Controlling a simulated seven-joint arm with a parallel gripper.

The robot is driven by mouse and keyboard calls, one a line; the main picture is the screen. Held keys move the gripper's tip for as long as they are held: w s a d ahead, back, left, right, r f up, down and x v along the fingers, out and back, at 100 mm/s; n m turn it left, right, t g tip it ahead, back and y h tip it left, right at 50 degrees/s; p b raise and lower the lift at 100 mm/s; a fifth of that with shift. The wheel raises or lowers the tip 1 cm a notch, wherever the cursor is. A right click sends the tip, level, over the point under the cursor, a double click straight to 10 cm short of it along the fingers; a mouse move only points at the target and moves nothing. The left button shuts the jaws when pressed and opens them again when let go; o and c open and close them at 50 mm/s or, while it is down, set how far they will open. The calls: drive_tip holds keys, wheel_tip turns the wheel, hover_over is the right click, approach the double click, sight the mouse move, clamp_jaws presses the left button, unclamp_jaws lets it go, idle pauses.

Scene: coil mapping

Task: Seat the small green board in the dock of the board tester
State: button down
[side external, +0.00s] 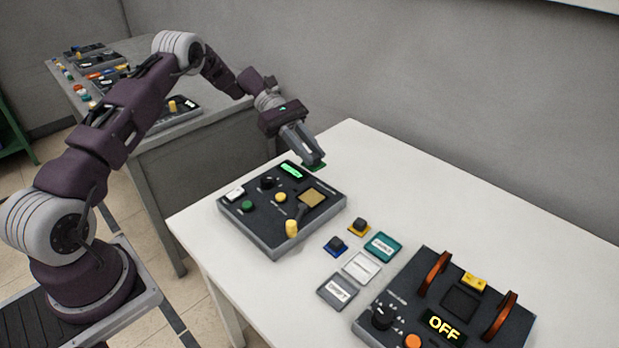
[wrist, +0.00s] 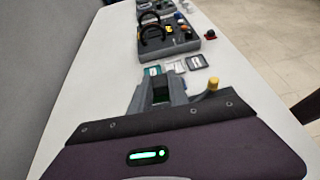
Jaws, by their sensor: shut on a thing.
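My gripper (side external: 314,161) is shut on the small green board (side external: 317,167), which shows as a thin green edge under the fingertips. The gripper is tilted and holds the board just beyond the back edge of a dark console (side external: 262,226), low over the table. This console looks like the board tester. Its square gold pad (side external: 312,198), perhaps the dock, is bare and lies in front of and below the board. In the wrist view the gripper (wrist: 160,88) hides most of the console. Whether the board touches the table cannot be told.
A yellow-knobbed lever (side external: 292,228) stands up beside the gold pad. Label tiles (side external: 362,267) and two small knobbed blocks lie to the right. A second console (side external: 398,300) with orange arches and an OFF display stands at front right. The back of the white table (side external: 430,190) is clear.

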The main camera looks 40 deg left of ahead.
drive_tip(key=a, duration=0.1)
hover_over(308, 196)
wheel_tip(308, 196, down, 4)
drive_tip(key=shift+n+t, duration=0.3)
drive_tip(key=shift+f, duration=3.2)
drive_tip(key=shift+a+f, duration=0.15)
drive_tip(key=shift+f, duration=0.3)
drive_tip(key=c, duration=1.2)
unclamp_jaws()
drive_tip(key=shift+o, duration=0.5)
drive_tip(key=o, duration=0.4)
drive_tip(key=shift+r, duration=0.1)
